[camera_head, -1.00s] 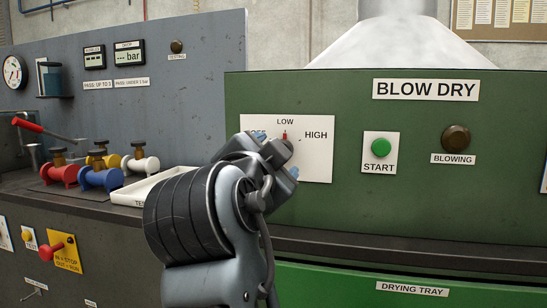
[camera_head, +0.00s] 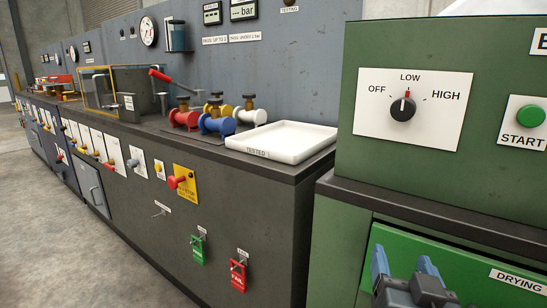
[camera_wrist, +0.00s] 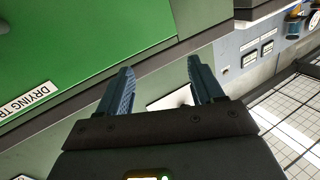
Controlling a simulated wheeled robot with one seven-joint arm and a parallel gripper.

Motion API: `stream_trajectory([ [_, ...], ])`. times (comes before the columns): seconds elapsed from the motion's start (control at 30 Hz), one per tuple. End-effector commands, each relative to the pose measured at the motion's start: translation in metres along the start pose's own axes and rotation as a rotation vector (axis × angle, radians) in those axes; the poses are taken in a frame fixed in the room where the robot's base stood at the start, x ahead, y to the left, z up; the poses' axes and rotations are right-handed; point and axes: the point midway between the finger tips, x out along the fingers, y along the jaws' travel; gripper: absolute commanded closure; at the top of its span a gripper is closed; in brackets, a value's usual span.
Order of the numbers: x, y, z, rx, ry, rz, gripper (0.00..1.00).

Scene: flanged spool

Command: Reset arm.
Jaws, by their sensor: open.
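My gripper (camera_head: 404,258) is at the bottom right of the head view, in front of the green drying-tray front (camera_head: 440,245), below the blow-dry panel. Its two blue-grey fingers are apart with nothing between them. In the wrist view my gripper (camera_wrist: 161,72) also shows open and empty. The black dial (camera_head: 403,107) on its white OFF/LOW/HIGH plate (camera_head: 377,124) points up at LOW. My gripper is well below the dial and apart from it. Most of my arm is out of the head view.
A white TESTED tray (camera_head: 284,152) stands on the left bench, beside red, blue, yellow and white spools (camera_head: 217,124). A green START button (camera_head: 530,115) sits right of the dial. Green and red tags (camera_head: 238,276) hang on the bench front. Floor at left is clear.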

Motion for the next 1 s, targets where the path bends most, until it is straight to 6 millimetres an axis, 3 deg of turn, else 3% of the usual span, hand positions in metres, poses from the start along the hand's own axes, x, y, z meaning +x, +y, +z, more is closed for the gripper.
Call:
stream_trajectory([
  [0.03,-0.013,0.010,0.018,-0.035,-0.026,-0.021,0.33],
  [0.2,-0.057,0.033,0.063,-0.127,-0.088,-0.108,0.33],
  [0.5,-0.152,0.071,0.114,-0.211,-0.179,-0.226,0.33],
  [0.73,-0.231,0.094,0.127,-0.220,-0.228,-0.272,0.33],
  [1.0,-0.306,0.112,0.116,-0.202,-0.253,-0.263,0.33],
])
